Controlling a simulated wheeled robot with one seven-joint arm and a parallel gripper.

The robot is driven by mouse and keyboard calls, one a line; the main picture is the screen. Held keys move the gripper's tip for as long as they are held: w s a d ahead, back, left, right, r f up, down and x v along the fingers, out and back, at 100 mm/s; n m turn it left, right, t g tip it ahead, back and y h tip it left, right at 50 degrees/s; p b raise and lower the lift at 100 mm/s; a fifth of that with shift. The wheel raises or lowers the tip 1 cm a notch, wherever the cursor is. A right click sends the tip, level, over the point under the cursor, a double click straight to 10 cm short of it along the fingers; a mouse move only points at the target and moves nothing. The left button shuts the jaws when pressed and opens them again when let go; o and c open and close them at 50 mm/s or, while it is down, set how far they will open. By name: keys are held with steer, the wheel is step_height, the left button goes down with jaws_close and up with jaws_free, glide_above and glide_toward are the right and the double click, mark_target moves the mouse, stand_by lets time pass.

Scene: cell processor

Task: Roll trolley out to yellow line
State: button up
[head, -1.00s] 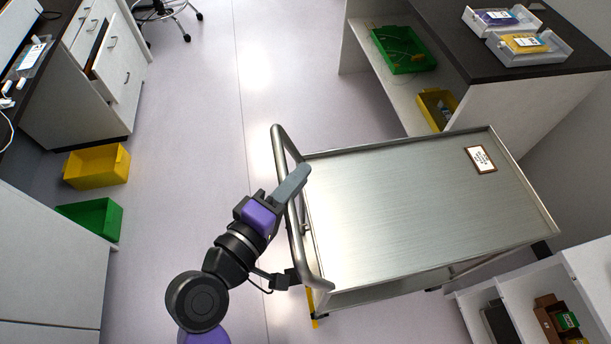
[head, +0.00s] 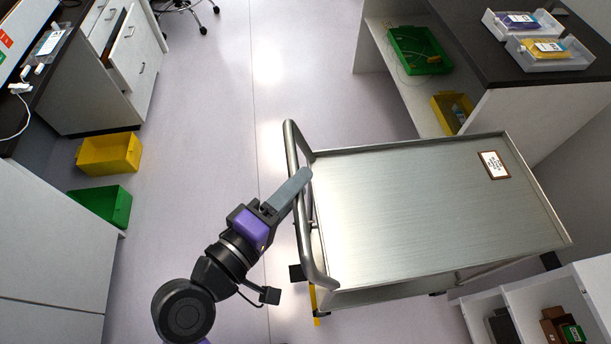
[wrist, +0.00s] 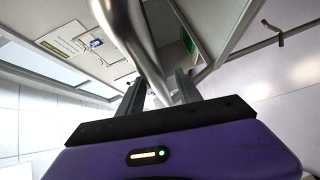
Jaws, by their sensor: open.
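The steel trolley (head: 430,210) stands right of centre in the head view, its flat top empty except for a small framed label. Its tubular handle (head: 292,145) faces left, towards my arm. My gripper (head: 303,178) is at the middle of the handle, with its fingers reaching across the bar. In the wrist view, the handle bar (wrist: 135,35) runs down between the two open fingers (wrist: 158,90); I cannot tell whether they touch it. A short yellow strip (head: 315,302) shows below the handle's near end, mostly hidden by the trolley.
Bare floor (head: 205,120) lies left of the trolley. Yellow (head: 108,153) and green (head: 103,205) bins stand by the left cabinets. A dark-topped bench (head: 500,95) stands close behind the trolley, and a white shelf unit (head: 530,300) is at the near right.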

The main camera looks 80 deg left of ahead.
steer(key=shift+v, duration=2.2)
